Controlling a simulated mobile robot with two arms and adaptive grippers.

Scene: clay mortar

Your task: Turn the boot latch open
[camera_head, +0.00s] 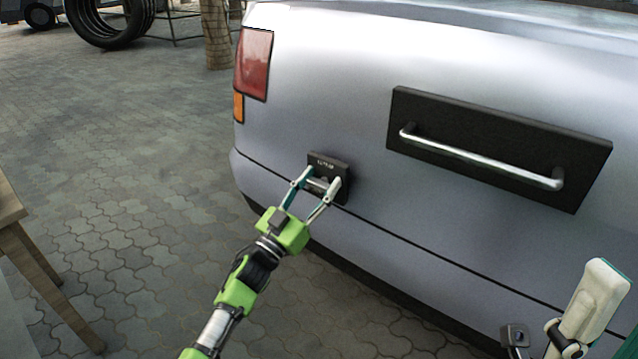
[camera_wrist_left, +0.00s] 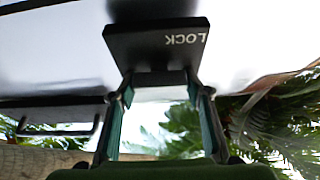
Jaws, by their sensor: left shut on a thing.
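The boot latch (camera_head: 326,163) is a small dark square plate with pale lettering, low on the car's rear, left of the big handle. In the left wrist view the plate (camera_wrist_left: 152,43) shows upside down with the word LOCK. My left gripper (camera_head: 321,179) is at the latch, its two fingers shut on the latch's short pale knob in front of the plate. The fingers hide part of the knob, and its exact angle is hard to tell. Part of my right gripper (camera_head: 560,318) shows at the bottom right, away from the latch; its jaw gap is unclear.
The silver car boot (camera_head: 330,80) fills the middle and right. A silver bar handle (camera_head: 480,160) sits on a black panel (camera_head: 590,165) right of the latch. A wooden table (camera_head: 12,205) stands at the left edge. Paved ground at left is clear; tyres (camera_head: 110,25) stand behind.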

